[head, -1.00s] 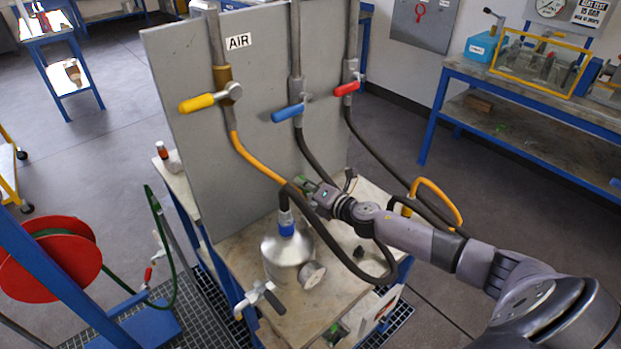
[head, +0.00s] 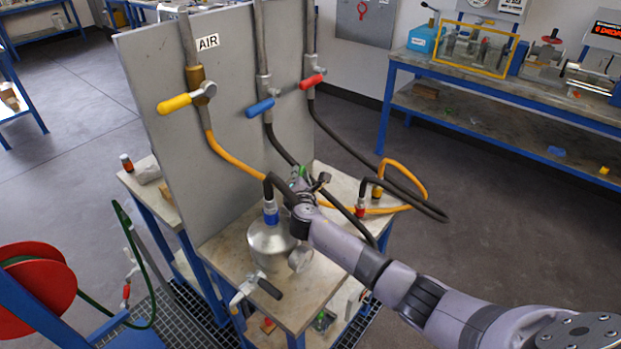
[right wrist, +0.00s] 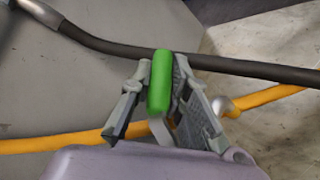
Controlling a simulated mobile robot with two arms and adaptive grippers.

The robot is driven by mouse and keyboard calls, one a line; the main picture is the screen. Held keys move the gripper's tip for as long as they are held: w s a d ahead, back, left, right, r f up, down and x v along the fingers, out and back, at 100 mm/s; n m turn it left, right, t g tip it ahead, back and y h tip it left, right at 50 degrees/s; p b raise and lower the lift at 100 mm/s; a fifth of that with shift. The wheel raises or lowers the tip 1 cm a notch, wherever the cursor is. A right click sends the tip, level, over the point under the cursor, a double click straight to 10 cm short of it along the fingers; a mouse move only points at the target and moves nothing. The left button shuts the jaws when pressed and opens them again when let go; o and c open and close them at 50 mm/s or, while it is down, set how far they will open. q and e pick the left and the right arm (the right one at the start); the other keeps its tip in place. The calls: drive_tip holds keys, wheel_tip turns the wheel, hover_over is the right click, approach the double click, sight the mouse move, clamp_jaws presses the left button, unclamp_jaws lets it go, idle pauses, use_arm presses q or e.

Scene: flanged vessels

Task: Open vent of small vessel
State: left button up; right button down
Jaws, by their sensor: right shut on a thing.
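The small vessel (head: 268,245) is a silver metal body with a blue hose coupling (head: 270,212) on top, standing on the bench. A grey valve with a black lever (head: 268,288) is at its lower front. My right gripper (head: 300,188) is behind and above the vessel, mostly hidden by its own wrist. In the right wrist view the right gripper (right wrist: 165,88) is shut on a green handle (right wrist: 160,80), which stands between its two fingers. A bit of green also shows at the gripper in the head view. My left gripper is not in view.
A grey panel marked AIR (head: 225,120) stands behind the vessel, with yellow (head: 175,103), blue (head: 260,108) and red (head: 312,82) valve handles. Orange and black hoses (head: 235,163) loop around my right gripper. A red hose reel (head: 38,285) is at lower left.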

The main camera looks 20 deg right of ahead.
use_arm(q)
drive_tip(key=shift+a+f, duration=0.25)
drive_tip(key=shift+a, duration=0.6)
use_arm(e)
drive_tip(key=shift+s+d+m+h, duration=0.15)
drive_tip(key=shift+d+m+h, duration=0.05)
drive_tip(key=shift+m+h, duration=0.25)
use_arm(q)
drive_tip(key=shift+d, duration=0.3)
use_arm(e)
drive_tip(key=c, duration=1.5)
unclamp_jaws()
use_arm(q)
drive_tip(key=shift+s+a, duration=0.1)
use_arm(e)
drive_tip(key=v, duration=1.2)
drive_tip(key=shift+a+r, duration=0.1)
drive_tip(key=shift+r, duration=0.05)
drive_tip(key=shift+c, duration=0.4)
